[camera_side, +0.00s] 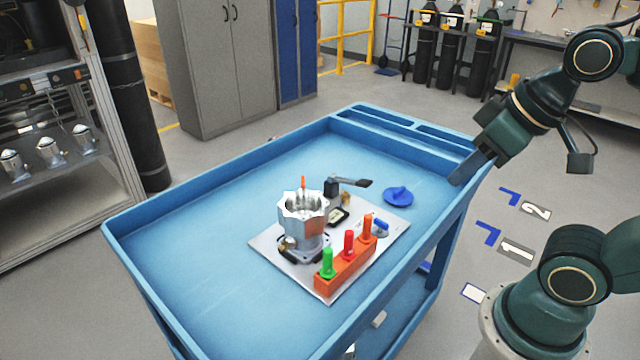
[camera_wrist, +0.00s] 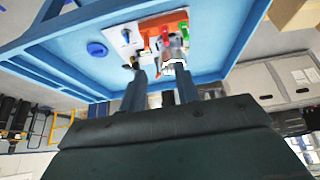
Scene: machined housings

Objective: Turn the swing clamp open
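The swing clamp (camera_side: 352,183) is a dark lever on a short post, standing behind and right of the silver machined housing (camera_side: 303,222) in the side view. Its lever points right, away from the housing. An orange pin stands up at the housing's top. Both sit on a light metal plate (camera_side: 268,243). My gripper (camera_side: 460,178) is above the cart's right rim, well apart from the clamp. In the wrist view its two fingers (camera_wrist: 160,72) are spread with nothing between them. The housing (camera_wrist: 173,54) lies beyond the fingertips there, and the clamp is too small to make out surely.
An orange block (camera_side: 346,267) with green, red and orange plugs stands along the plate's front edge. A blue knobbed disc (camera_side: 398,195) lies behind the plate's right corner. The blue cart (camera_side: 200,205) has raised rims; its left tray area is clear.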

